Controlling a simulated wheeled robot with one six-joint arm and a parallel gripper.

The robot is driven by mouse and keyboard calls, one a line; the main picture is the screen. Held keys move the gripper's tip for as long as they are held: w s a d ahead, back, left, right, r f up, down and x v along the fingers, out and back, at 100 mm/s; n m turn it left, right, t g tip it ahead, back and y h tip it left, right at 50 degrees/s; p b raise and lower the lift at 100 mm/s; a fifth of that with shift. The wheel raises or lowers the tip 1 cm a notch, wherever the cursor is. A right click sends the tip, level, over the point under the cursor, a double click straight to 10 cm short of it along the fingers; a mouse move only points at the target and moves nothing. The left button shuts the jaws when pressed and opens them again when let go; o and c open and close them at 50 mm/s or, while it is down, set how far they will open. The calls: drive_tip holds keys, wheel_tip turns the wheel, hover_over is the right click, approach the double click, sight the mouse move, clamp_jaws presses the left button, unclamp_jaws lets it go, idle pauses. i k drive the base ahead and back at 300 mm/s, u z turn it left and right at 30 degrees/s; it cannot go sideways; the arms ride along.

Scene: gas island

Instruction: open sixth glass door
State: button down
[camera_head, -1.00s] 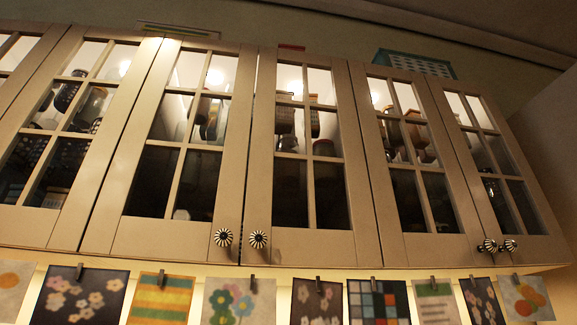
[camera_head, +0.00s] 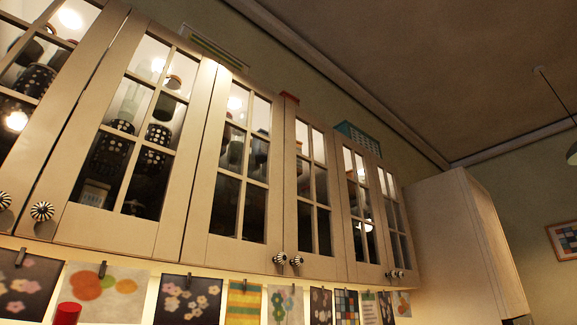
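A row of cream upper cabinets with glass-paned doors runs from the left edge toward the right. Counting from the left in view, the sixth glass door (camera_head: 409,253) is the far right one, narrow from this angle. All visible doors look shut. The far right pair has two small striped knobs side by side at its bottom; the right one (camera_head: 401,274) appears to belong to the last door. Whether more doors lie beyond the left edge cannot be told. My gripper is not in view.
A plain cabinet side (camera_head: 455,240) stands right of the row. Another knob pair (camera_head: 288,260) is at the middle, another at left. Pictures on clips (camera_head: 190,298) hang below. A red object (camera_head: 67,314) is at bottom left. A lamp (camera_head: 571,154) hangs at right.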

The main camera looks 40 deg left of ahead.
sight(299, 264)
drive_tip(key=k, duration=0.35)
drive_tip(key=u, duration=1.3)
drive_tip(key=k, duration=0.55)
drive_tip(key=z, duration=0.65)
drive_tip(key=i, duration=0.45)
drive_tip(key=z, duration=0.6)
drive_tip(key=i, duration=1.4)
drive_tip(key=u, duration=0.5)
